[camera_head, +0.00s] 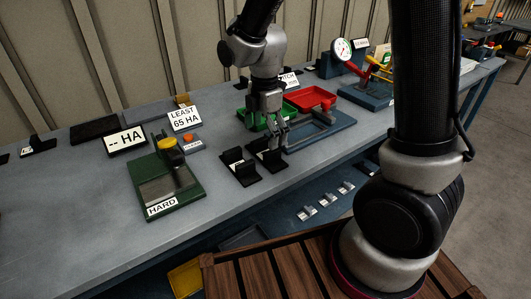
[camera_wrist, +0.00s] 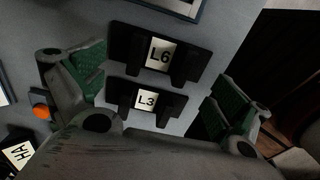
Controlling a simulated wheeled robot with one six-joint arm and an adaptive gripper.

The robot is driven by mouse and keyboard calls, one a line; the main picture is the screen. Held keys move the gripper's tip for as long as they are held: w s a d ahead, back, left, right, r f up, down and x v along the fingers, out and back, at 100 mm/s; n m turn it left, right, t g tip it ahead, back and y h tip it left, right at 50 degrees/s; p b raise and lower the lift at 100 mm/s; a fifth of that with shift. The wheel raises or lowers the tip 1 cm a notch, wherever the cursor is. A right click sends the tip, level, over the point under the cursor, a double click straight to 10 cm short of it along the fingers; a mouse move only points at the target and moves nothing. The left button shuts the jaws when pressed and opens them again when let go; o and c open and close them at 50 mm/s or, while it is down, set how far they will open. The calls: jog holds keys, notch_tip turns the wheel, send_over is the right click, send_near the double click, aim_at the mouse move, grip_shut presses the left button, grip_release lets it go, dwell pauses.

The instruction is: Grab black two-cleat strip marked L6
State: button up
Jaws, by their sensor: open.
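The black two-cleat strip marked L6 (camera_wrist: 160,56) lies on the grey bench in the wrist view, its white label between two raised cleats. A second black strip marked L3 (camera_wrist: 146,100) lies beside it, closer to my gripper's palm. In the head view L6 (camera_head: 268,159) appears to be the right one of the pair and L3 (camera_head: 239,167) the left one. My gripper (camera_head: 275,137) is open above the strips. In the wrist view its green-padded fingers (camera_wrist: 152,86) stand wide apart, one on each side of the strips, with nothing held.
A green hardness tester (camera_head: 160,186) marked HARD stands left, with "-- HA" (camera_head: 127,141) and "LEAST 65 HA" (camera_head: 184,117) cards behind. A blue-based fixture (camera_head: 335,122), a green tray (camera_head: 252,122) and a red tray (camera_head: 311,97) are close to my gripper. Bare bench lies front left.

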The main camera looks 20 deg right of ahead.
aim_at(266, 146)
notch_tip(266, 146, down, 5)
jog(key=shift+d+r, duration=0.1)
jog(key=shift+d, duration=0.05)
jog(key=shift+c, duration=0.2)
jog(key=c, duration=1.1)
